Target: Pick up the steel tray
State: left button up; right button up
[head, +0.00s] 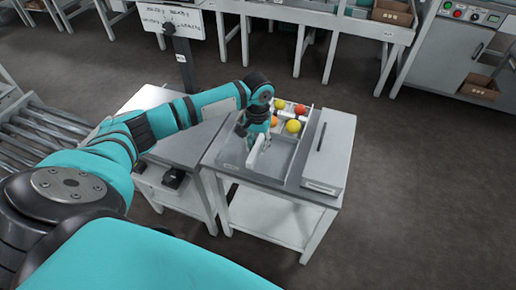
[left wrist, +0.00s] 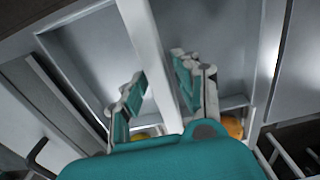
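The steel tray (head: 262,157) is a shallow grey tray with a raised rim, on the white table's top. My left gripper (head: 260,148) is low over the tray, reaching down from above. In the left wrist view its two teal-padded fingers (left wrist: 160,80) stand apart, one on each side of a long pale bar (left wrist: 145,45). I cannot tell whether the pads touch this bar or which part it belongs to. The tray part under the gripper is hidden in the head view. My right gripper is not in view.
Behind the tray, a divided box holds red (head: 300,109), orange (head: 274,121) and yellow (head: 293,126) round fruits. A pale lidded block (head: 330,145) stands to the right. A grey-topped table (head: 172,142) is on the left. Floor (head: 410,200) to the right is clear.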

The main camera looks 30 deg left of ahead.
pick_arm(q)
grip_shut()
jog(key=shift+r, duration=0.15)
